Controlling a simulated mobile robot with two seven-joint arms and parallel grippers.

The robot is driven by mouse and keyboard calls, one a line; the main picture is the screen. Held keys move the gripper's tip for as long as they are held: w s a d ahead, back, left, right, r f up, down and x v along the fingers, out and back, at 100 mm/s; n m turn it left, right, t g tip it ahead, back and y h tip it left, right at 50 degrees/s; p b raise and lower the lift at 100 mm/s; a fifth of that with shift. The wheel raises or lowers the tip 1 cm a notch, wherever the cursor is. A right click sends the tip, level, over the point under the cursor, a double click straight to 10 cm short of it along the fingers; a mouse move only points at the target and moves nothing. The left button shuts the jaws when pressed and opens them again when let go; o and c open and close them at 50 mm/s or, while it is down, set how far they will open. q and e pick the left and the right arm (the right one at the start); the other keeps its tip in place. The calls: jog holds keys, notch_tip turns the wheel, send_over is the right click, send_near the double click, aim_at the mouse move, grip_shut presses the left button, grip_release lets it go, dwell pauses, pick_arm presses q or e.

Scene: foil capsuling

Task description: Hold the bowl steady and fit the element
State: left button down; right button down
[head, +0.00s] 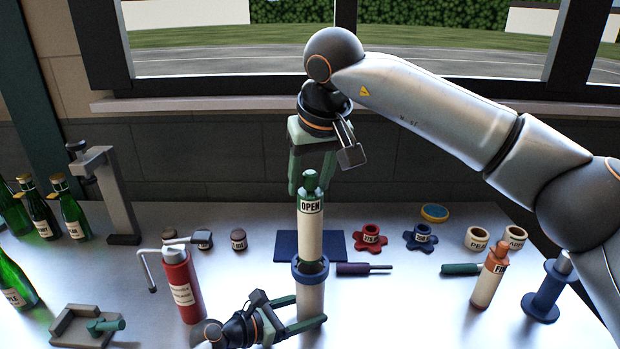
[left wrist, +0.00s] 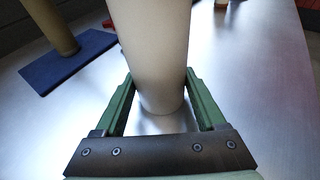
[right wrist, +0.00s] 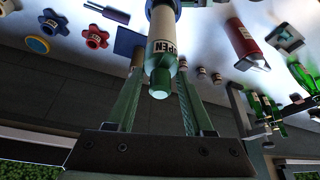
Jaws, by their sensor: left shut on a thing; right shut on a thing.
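The bowl (head: 310,300) is a pale upright cylinder with a blue collar around its open top. My left gripper (head: 306,322) is shut around its lower body; it also fills the middle of the left wrist view (left wrist: 160,50). The element (head: 310,235) is a cream cylinder with a green top and an "OPEN" label, upright above the bowl. My right gripper (head: 312,180) is shut on its green top, which also shows in the right wrist view (right wrist: 160,82). The element's lower end is at the collar's mouth; I cannot tell whether it has entered.
A blue mat (head: 285,243) lies behind the bowl. A red canister (head: 180,285) stands left, a purple-handled tool (head: 355,269) right. Red (head: 369,237) and blue (head: 420,237) knobs lie behind. An orange-topped cylinder (head: 490,275) and blue spool (head: 550,290) stand right; green bottles (head: 72,213) far left.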

aim_at(310, 253)
jog(key=shift+f, duration=7.65)
jog(key=c, duration=0.6)
grip_release()
jog(key=o, duration=0.4)
jog(key=shift+f, duration=0.1)
jog(key=shift+d, duration=0.1)
jog(key=v, duration=1.2)
jog(key=shift+r, duration=0.25)
